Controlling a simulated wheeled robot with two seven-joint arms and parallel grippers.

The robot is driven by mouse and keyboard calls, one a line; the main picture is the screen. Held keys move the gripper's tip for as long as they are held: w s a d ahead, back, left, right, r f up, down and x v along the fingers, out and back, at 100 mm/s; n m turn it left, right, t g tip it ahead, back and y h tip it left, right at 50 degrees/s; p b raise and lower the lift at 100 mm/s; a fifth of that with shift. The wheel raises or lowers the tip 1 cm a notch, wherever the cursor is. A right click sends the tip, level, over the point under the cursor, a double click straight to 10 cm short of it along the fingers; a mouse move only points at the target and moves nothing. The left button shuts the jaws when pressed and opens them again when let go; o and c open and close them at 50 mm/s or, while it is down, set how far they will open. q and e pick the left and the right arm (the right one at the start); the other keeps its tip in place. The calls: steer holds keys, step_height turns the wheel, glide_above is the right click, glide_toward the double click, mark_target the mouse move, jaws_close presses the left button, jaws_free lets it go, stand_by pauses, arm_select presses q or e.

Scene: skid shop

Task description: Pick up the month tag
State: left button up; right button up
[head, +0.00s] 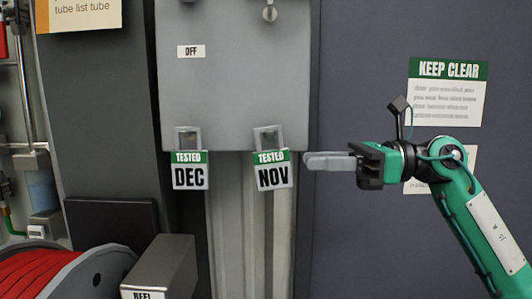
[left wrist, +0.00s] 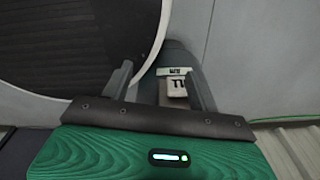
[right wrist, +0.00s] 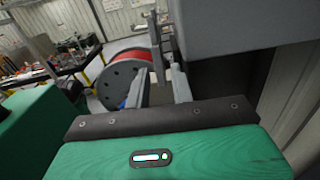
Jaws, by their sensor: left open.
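Two month tags hang side by side below a grey panel: the DEC tag (head: 190,176) on the left and the NOV tag (head: 273,178) on the right, tilted slightly. Each has a green TESTED band over a white face. My right gripper (head: 308,161) points left, its tips just right of the NOV tag with a small gap in the picture. In the right wrist view its fingers (right wrist: 159,68) are apart, with no tag clearly between them. My left gripper (left wrist: 158,63) is open, outside the head view; a small white labelled piece (left wrist: 176,87) shows beyond its fingers.
The grey panel (head: 235,85) stands behind the tags, with an OFF label. A red hose reel (head: 35,275) and a grey box (head: 160,270) are at lower left. A KEEP CLEAR sign (head: 447,92) is on the right wall. A large black disc (left wrist: 85,40) is near my left gripper.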

mark_target(276, 189)
steer(key=a+p, duration=0.2)
steer(key=a, duration=0.1)
steer(key=a+p, duration=0.2)
steer(key=a, duration=0.1)
steer(key=shift+s+a+r, duration=0.15)
steer(key=shift+a, duration=0.6)
steer(key=shift+f, duration=0.2)
jaws_close()
